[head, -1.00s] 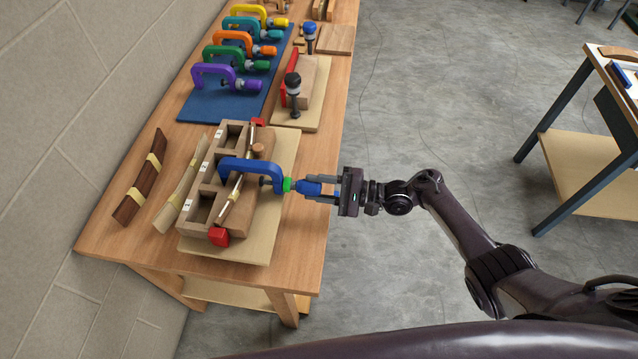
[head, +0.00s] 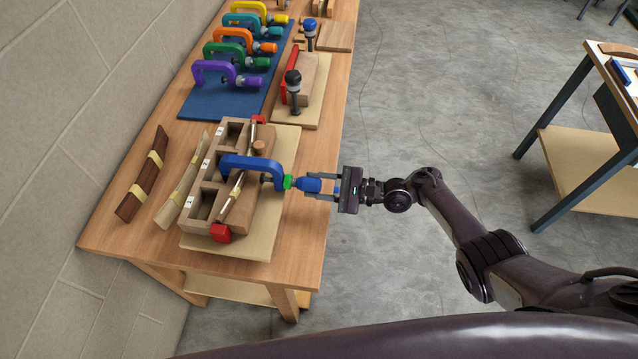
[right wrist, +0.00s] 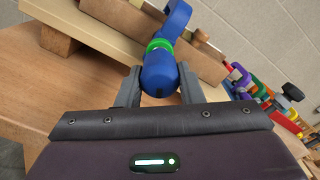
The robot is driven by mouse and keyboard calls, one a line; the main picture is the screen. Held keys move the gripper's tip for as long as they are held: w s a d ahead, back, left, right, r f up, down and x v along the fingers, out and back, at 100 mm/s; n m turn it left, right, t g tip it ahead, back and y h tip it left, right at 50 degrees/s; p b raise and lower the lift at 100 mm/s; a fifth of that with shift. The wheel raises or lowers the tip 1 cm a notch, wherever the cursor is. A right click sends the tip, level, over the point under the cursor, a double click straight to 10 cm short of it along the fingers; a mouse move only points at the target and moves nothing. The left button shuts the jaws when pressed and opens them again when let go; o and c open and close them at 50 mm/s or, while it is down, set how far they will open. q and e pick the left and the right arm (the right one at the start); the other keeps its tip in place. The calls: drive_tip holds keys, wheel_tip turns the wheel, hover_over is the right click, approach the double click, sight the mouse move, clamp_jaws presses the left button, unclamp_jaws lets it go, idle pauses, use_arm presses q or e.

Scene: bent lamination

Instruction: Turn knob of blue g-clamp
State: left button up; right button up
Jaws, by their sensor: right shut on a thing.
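The blue g-clamp (head: 250,165) lies across the wooden bending form (head: 212,200), with its frame reaching over the form's top and its screw end to the right. Its blue knob (head: 308,185), behind a green collar (head: 288,182), sticks out past the form toward the bench's right edge. My right gripper (head: 318,186) is shut on the knob, one finger on each side. In the right wrist view the knob (right wrist: 158,75) sits between the two fingers, its rounded end toward the palm. The clamp's far jaw is hidden. My left gripper is not in view.
Strapped strips (head: 143,180) lie left of the form on the bench (head: 110,225). A blue mat (head: 200,105) with several other coloured clamps stands farther back, beside a board with upright black-and-blue-topped clamps (head: 294,90). Open floor lies right of the bench; another table (head: 590,130) stands beyond.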

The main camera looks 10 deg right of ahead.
drive_tip(key=shift+a+r, duration=0.1)
drive_tip(key=shift+a, duration=0.15)
drive_tip(key=o, duration=0.8)
drive_tip(key=shift+c, duration=0.2)
drive_tip(key=shift+o, duration=1.2)
drive_tip(key=shift+w+a, duration=0.1)
drive_tip(key=shift+a, duration=0.15)
drive_tip(key=shift+d, duration=0.45)
drive_tip(key=b+v, duration=0.1)
drive_tip(key=v, duration=0.6)
